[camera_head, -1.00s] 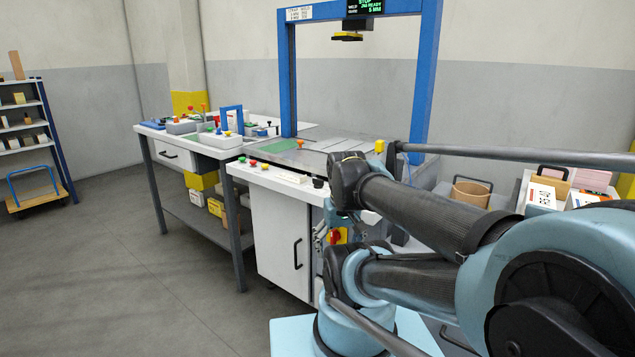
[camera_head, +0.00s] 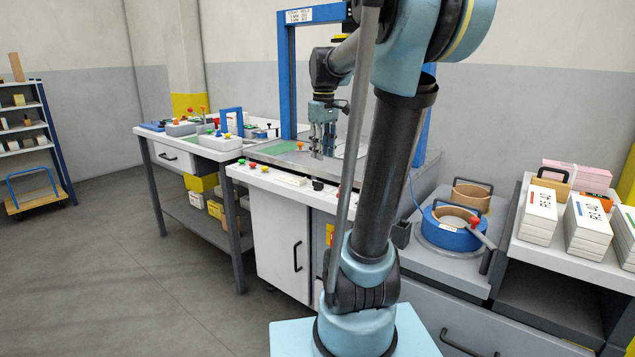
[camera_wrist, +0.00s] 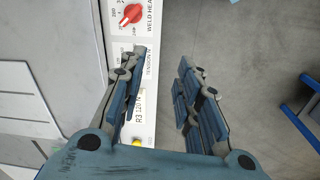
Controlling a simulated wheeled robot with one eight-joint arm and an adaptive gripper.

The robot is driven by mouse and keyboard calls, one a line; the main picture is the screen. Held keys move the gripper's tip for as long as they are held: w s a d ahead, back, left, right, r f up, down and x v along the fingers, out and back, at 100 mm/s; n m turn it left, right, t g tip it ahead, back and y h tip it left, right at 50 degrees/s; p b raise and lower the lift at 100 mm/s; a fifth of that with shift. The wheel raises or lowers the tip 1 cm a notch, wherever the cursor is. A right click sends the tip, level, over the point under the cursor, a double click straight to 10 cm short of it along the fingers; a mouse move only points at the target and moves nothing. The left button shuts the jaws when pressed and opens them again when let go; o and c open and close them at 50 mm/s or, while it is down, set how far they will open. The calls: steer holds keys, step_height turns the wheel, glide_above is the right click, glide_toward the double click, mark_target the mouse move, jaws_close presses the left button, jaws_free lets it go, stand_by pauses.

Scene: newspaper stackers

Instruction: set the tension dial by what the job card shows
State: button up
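The job card (camera_wrist: 140,116) lies on the white control strip (camera_wrist: 118,52) in the wrist view and reads "R3 120 N", partly covered by my left finger. A "TENSION N" label (camera_wrist: 150,65) stands beside it. In the head view the card (camera_head: 291,179) is a small white piece, with a black knob (camera_head: 318,185) to its right, likely the tension dial. In the wrist view that dial seems hidden behind my left finger. My gripper (camera_head: 322,150) points down above the machine, fingers apart and empty; the wrist view shows the gap between its fingers (camera_wrist: 165,75).
A red weld heat dial (camera_wrist: 131,14) is at the strip's upper end. A yellow button (camera_wrist: 137,142) and other coloured buttons line the strip. The blue frame (camera_head: 287,80) rises behind. A blue strap reel (camera_head: 450,235) and paper stacks (camera_head: 537,215) stand at right.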

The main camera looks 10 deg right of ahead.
step_height(320, 180, up, 3)
steer(key=n, duration=0.2)
glide_above(318, 185)
steer(key=w, duration=0.1)
steer(key=shift+g, duration=0.3)
step_height(318, 185, down, 17)
steer(key=shift+r, duration=0.1)
jaws_close()
